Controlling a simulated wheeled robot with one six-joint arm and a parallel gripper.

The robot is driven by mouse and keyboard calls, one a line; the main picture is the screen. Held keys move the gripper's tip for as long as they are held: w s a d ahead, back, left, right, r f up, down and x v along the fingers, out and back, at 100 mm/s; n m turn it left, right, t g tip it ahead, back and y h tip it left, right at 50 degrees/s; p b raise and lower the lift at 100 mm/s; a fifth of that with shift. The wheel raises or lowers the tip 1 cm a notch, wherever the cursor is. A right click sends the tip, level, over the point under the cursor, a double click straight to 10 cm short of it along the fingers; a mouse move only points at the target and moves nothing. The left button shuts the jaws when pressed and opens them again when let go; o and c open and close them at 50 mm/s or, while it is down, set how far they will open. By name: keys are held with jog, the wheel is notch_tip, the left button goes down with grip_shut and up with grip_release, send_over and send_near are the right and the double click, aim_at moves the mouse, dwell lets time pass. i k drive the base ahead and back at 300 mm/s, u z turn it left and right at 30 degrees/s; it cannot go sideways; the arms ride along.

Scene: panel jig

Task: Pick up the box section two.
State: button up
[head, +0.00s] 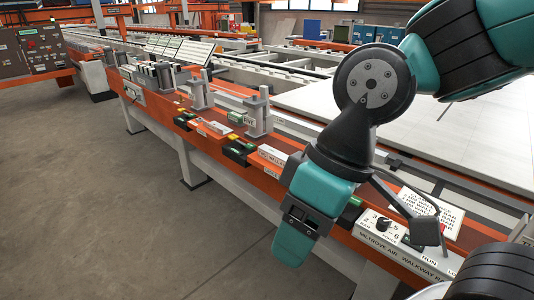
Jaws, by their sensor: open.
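My gripper (292,244) hangs in front of the orange rail of the jig, at the lower middle right in the head view. It points down with its teal finger showing and holds nothing that I can see. I cannot tell for sure which thing is box section two. A row of grey upright blocks (160,76) stands on the rail at the left, well away from my gripper. Two grey fixtures with upright posts, one (201,95) farther and one (258,116) nearer, stand between that row and my gripper. No label marks any of them as section two.
A control panel (396,243) with a knob sits on the rail at right, close to my gripper. A large pale panel (430,130) lies behind. The grey floor (90,190) at left is clear.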

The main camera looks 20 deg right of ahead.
aim_at(275, 157)
jog(key=k, duration=0.5)
jog(key=u, duration=0.65)
jog(key=i, duration=1.45)
jog(key=z, duration=0.75)
jog(key=i, duration=0.45)
jog(key=z, duration=0.4)
